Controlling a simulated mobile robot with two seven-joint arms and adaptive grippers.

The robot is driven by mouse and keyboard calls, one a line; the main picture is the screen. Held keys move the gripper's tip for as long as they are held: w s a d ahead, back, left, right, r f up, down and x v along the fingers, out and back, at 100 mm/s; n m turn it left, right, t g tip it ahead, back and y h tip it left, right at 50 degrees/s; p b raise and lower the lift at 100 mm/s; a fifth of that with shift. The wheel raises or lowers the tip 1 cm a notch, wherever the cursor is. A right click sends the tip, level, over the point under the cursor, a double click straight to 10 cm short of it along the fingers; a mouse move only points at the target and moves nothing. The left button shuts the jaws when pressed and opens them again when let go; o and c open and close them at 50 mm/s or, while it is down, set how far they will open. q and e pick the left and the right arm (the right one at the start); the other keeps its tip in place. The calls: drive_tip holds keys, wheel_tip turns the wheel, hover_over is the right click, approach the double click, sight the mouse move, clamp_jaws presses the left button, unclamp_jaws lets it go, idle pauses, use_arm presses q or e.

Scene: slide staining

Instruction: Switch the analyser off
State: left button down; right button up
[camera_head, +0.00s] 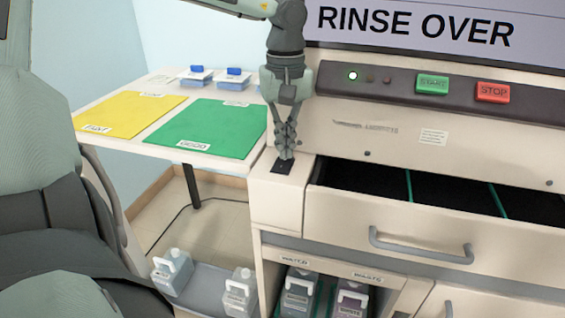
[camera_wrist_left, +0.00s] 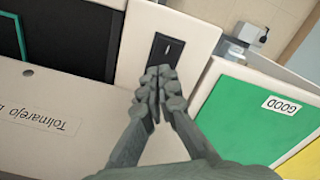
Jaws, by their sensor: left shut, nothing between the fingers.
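The analyser (camera_head: 350,140) is a large cream machine. Its screen (camera_head: 420,25) reads "RINSE OVER". One lamp (camera_head: 352,75) is lit white and two beside it are dark. A black rocker switch (camera_head: 282,168) is on the ledge at its left front corner; it also shows in the left wrist view (camera_wrist_left: 165,50). My left gripper (camera_head: 285,153) is shut and empty, pointing down at the switch. In the left wrist view its fingertips (camera_wrist_left: 156,88) overlap the switch's near end. I cannot tell whether they touch it. My right gripper is not in view.
A green START button (camera_head: 432,84) and a red STOP button (camera_head: 493,92) are on the front panel. An open drawer (camera_head: 390,225) juts out right of the switch. A table (camera_head: 215,163) with yellow (camera_head: 125,113) and green mats (camera_head: 212,128) stands to the left.

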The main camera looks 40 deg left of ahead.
use_arm(q)
drive_tip(key=shift+f, duration=0.35)
drive_tip(key=shift+r, duration=0.1)
drive_tip(key=shift+r+p, duration=2.05)
drive_tip(key=shift+r, duration=1.45)
drive_tip(key=shift+f, duration=0.1)
